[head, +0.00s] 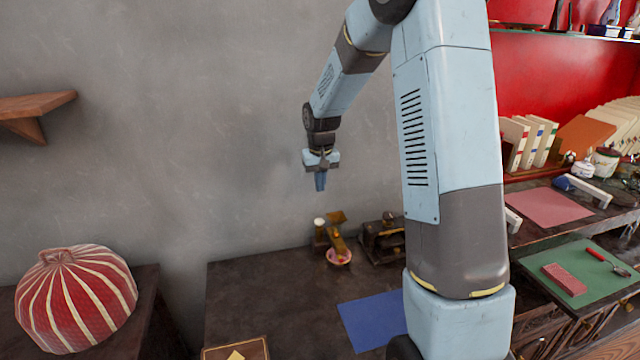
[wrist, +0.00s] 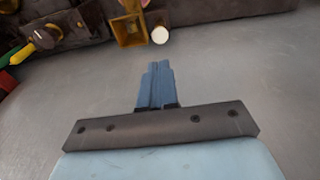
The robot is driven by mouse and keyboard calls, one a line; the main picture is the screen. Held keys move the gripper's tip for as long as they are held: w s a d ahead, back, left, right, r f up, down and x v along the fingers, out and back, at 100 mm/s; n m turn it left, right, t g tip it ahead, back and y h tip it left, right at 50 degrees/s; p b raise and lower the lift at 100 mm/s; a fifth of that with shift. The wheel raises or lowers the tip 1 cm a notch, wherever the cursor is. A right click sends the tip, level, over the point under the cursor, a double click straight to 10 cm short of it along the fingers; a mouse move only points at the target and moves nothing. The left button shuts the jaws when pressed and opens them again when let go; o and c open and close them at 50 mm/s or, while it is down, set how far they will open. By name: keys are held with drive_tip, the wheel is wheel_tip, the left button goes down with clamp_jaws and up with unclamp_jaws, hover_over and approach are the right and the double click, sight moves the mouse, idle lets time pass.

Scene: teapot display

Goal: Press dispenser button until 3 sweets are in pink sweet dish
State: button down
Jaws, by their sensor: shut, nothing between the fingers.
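The dispenser (head: 338,243) is a small brass-coloured device on the dark table by the grey wall. A white round knob, which looks like its button (head: 319,222), stands at its left. The pink sweet dish (head: 339,258) sits at its front foot; its contents are too small to tell. My gripper (head: 320,186) is shut and empty, pointing down in the air above the dispenser, apart from it. In the wrist view the blue fingers (wrist: 158,68) are together. The white button (wrist: 160,35) and the square brass hopper (wrist: 129,30) show beyond their tips.
A dark box-like object (head: 382,240) stands right of the dispenser. A blue mat (head: 372,318) lies in front. A red striped dome (head: 76,298) is at left; a green mat (head: 585,270) with tools is at right. A wooden shelf (head: 38,104) juts from the wall.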

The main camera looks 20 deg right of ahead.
sight(320, 221)
drive_tip(key=shift+r, duration=0.85)
drive_tip(key=shift+s, duration=0.1)
drive_tip(key=f, duration=0.4)
drive_tip(key=w+f, duration=0.1)
drive_tip(key=f, duration=0.9)
drive_tip(key=shift+w+d, duration=0.15)
drive_tip(key=shift+w, duration=0.15)
